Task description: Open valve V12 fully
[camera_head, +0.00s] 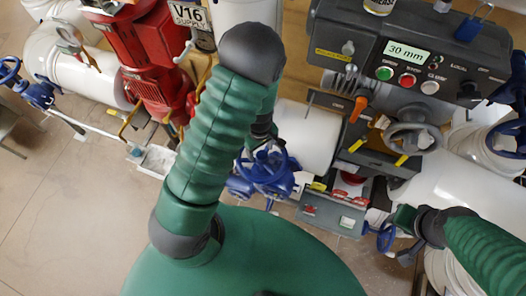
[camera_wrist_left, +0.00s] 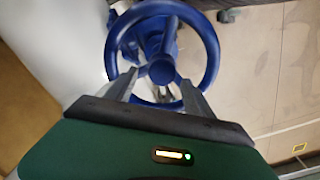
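A blue valve handwheel (camera_head: 268,172) stands low in the middle of the head view, in front of a white pipe. In the left wrist view a blue handwheel (camera_wrist_left: 162,68) with spokes and a round hub fills the upper middle. My left gripper (camera_wrist_left: 162,90) has its two grey fingers spread apart, at the near side of the wheel, with the hub between them in the picture. Whether they touch the wheel I cannot tell. In the head view the left gripper (camera_head: 262,134) is mostly hidden behind my green arm. My right gripper (camera_head: 408,222) is dark and small at the lower right. No V12 label is readable.
A "V16 SUPPLY" label (camera_head: 189,16) hangs near red equipment (camera_head: 152,55). A grey control box (camera_head: 410,55) reads 30 mm. A tool rack (camera_head: 370,130) is below it. Other blue handwheels (camera_head: 10,70) are at the sides. Tiled floor (camera_head: 70,200) is clear at the lower left.

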